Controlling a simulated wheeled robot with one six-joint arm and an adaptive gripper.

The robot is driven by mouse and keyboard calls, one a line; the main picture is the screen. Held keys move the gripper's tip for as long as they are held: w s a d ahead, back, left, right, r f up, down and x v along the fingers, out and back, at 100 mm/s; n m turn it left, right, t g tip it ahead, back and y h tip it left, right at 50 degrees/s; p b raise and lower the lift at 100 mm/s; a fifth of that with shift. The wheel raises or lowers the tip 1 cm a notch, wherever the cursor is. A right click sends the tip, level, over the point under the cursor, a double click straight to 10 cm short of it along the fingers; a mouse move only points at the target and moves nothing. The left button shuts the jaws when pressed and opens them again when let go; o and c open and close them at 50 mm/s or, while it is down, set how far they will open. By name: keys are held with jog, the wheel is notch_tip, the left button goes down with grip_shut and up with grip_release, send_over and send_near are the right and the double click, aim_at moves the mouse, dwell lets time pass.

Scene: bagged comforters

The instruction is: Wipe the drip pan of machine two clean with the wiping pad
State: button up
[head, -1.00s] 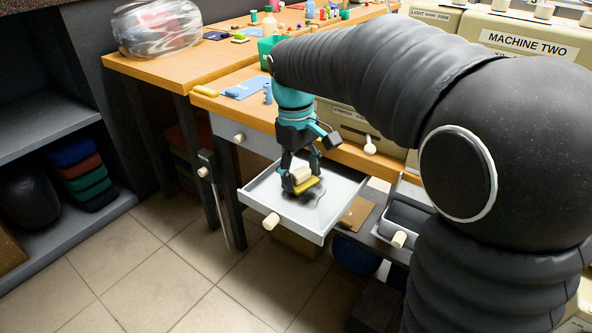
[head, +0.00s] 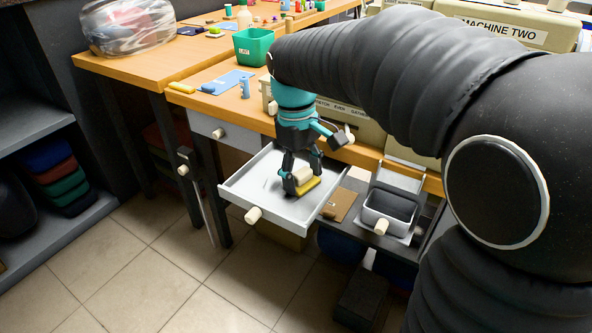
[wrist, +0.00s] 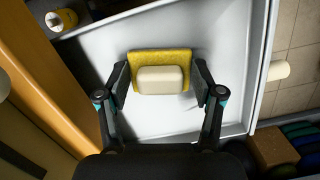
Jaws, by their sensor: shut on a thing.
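The wiping pad (head: 308,187) is a yellow pad with a cream block handle; the wrist view shows it flat on the pan (wrist: 160,56). The drip pan (head: 247,190) is a pale, shallow tray with a cream knob, pulled out below the bench top. The pad is near its right side in the head view. A faint grey mark shows by the pad in the wrist view (wrist: 187,99); the floor under the pad is hidden. Machine two (head: 480,45) is beige, partly behind my arm.
A smaller grey tray (head: 388,208) with a knob stands right of the pan. A brown board (head: 340,204) lies between them. The wooden bench (head: 245,105) holds a green bin (head: 253,47) and small items. Tiled floor (head: 150,260) in front is clear.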

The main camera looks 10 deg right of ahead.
aim_at(268, 178)
jog(key=shift+s+d, duration=0.45)
jog(key=shift+d, duration=0.2)
jog(key=shift+s+a, duration=0.2)
jog(key=shift+s, duration=0.3)
jog(key=shift+s+a, duration=0.15)
jog(key=shift+s, duration=0.3)
jog(key=shift+w+a+f+p, duration=0.1)
jog(key=shift+w+a+p, duration=0.1)
jog(key=shift+w+a, duration=0.5)
jog(key=shift+w+a+p, duration=0.2)
jog(key=shift+w+a, duration=0.3)
jog(key=shift+a, duration=0.35)
jog(key=shift+w+a, duration=0.9)
jog(key=shift+a, duration=0.25)
jog(key=shift+w+a, duration=0.9)
jog(key=shift+a, duration=0.2)
jog(key=shift+r, duration=2.65)
